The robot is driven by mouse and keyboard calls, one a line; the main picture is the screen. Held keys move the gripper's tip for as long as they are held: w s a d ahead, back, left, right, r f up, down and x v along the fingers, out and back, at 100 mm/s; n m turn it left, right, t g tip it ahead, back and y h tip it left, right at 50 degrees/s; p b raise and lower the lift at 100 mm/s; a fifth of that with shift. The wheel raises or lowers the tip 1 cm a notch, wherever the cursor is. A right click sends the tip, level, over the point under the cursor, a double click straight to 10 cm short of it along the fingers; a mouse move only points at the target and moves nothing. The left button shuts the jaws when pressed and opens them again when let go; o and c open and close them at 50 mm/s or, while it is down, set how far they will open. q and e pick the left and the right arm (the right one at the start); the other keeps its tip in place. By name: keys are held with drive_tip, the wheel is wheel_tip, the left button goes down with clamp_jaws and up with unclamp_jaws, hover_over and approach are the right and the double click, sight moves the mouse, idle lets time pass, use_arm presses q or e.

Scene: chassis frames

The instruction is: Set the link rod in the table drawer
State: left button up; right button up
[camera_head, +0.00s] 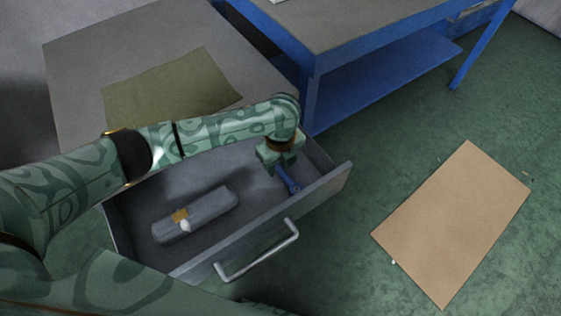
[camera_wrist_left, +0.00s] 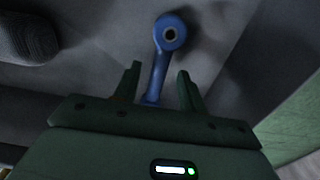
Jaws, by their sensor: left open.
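The blue link rod (camera_head: 287,179) is inside the open table drawer (camera_head: 318,192), near its right end. In the left wrist view the rod (camera_wrist_left: 160,68) shows its round eye end beyond the fingertips, with its shaft running back between the fingers. My left gripper (camera_head: 281,164) is over the rod in the drawer; in the left wrist view the gripper (camera_wrist_left: 157,82) has its fingers apart, one on each side of the shaft. The rod's near end is hidden by the gripper. My right gripper is not in view.
A grey case (camera_head: 205,212) with a tan label lies in the drawer's left part. An olive mat (camera_head: 165,90) lies on the grey tabletop. A blue workbench (camera_head: 350,30) stands behind, and a cardboard sheet (camera_head: 455,225) lies on the green floor at right.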

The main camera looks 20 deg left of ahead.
sight(280, 169)
use_arm(q)
wheel_tip(280, 169, up, 13)
drive_tip(key=p, duration=0.7)
drive_tip(key=shift+r, duration=0.15)
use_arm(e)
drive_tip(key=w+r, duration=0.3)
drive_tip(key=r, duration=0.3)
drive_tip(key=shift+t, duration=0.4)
